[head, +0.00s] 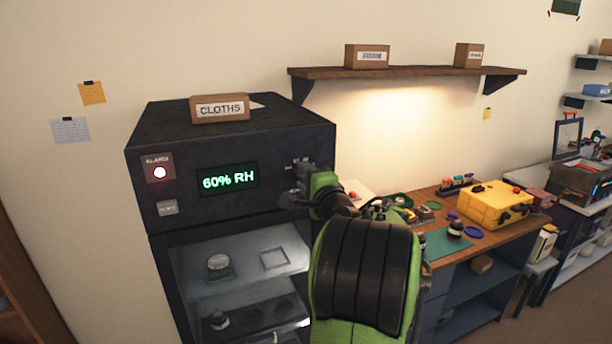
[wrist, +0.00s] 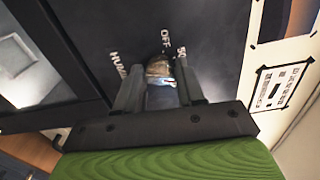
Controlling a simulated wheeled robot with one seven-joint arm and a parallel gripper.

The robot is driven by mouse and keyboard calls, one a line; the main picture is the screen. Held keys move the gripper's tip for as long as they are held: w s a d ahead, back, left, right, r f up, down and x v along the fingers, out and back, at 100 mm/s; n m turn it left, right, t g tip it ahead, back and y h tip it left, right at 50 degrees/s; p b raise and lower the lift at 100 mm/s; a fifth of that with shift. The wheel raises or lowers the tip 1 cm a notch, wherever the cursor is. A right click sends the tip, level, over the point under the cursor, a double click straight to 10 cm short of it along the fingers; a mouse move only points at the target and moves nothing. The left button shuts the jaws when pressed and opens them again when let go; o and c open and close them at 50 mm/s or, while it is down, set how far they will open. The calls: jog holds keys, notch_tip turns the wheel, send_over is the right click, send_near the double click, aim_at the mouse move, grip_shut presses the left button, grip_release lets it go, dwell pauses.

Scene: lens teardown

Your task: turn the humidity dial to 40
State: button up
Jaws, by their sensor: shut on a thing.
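The dark cabinet (head: 240,120) has a green display (head: 228,181) that reads 60% RH. My gripper (head: 302,180) reaches the right side of its front panel, and my arm hides the dial there in the head view. In the wrist view, my gripper (wrist: 158,70) is shut on a small metallic dial (wrist: 159,65), one finger on each side. White letters beside the dial show part of "HUMI", "OFF" and a partly covered mark. The dial's pointer cannot be made out.
A box marked CLOTHS (head: 220,108) sits on top of the cabinet. A workbench (head: 430,200) with a yellow case (head: 495,204) stands to the right, under a wall shelf (head: 405,72).

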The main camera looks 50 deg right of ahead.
jog(key=shift+m, duration=0.4)
jog(key=o, duration=1)
jog(key=shift+s, duration=0.1)
jog(key=b+v, duration=0.4)
jog(key=v, duration=1.1)
jog(key=shift+s+a, duration=0.2)
jog(key=shift+s, duration=0.1)
